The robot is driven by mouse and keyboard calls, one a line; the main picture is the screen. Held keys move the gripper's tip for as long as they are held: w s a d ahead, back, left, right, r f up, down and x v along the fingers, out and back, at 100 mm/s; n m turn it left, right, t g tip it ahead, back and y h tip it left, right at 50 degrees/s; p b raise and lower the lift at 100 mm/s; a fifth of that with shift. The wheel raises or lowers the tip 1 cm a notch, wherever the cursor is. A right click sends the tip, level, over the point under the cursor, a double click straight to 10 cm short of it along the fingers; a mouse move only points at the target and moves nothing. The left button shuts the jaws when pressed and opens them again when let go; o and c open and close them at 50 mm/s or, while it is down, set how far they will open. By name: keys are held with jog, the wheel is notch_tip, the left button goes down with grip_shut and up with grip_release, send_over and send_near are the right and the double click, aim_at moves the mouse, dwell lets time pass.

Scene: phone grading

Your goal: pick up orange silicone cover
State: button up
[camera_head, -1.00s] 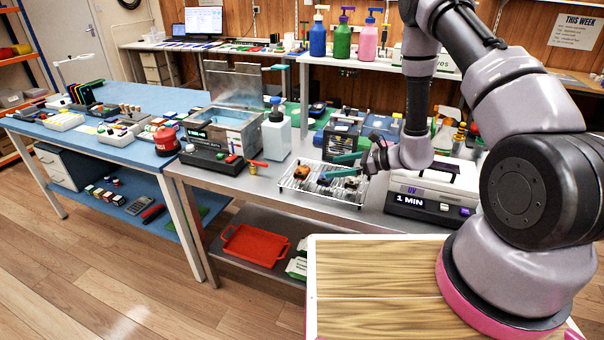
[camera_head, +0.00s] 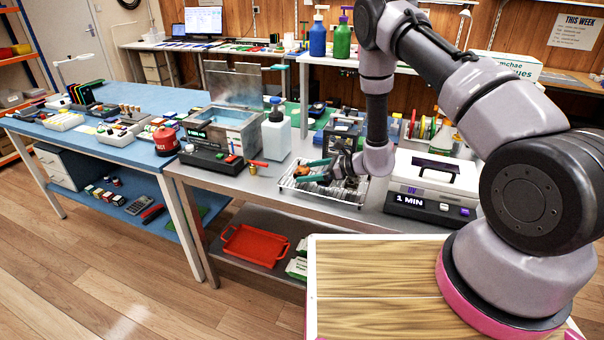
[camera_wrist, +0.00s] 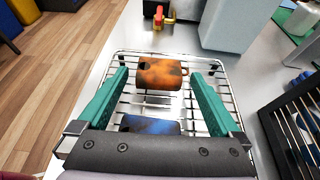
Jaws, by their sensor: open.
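The orange silicone cover (camera_wrist: 161,73), mottled with dark patches and with a cutout at its left corner, lies on a wire rack (camera_wrist: 222,66) in the wrist view. In the head view, the rack (camera_head: 330,196) stands on the metal bench, and my gripper (camera_head: 313,170) hides much of the cover. My gripper (camera_wrist: 160,92) is open, with green fingers apart to the left and right of the cover. Nothing is held between them. A blue mottled cover (camera_wrist: 150,125) lies nearer, partly hidden by the gripper body.
A white bottle (camera_head: 276,135) and a black control box (camera_head: 210,160) stand left of the rack. A UV box (camera_head: 432,185) stands to its right. A red and yellow valve (camera_wrist: 160,16) lies just beyond the rack. A dark slatted holder (camera_wrist: 293,118) is close on the right.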

jog(key=c, duration=1.3)
jog(key=shift+c, duration=0.2)
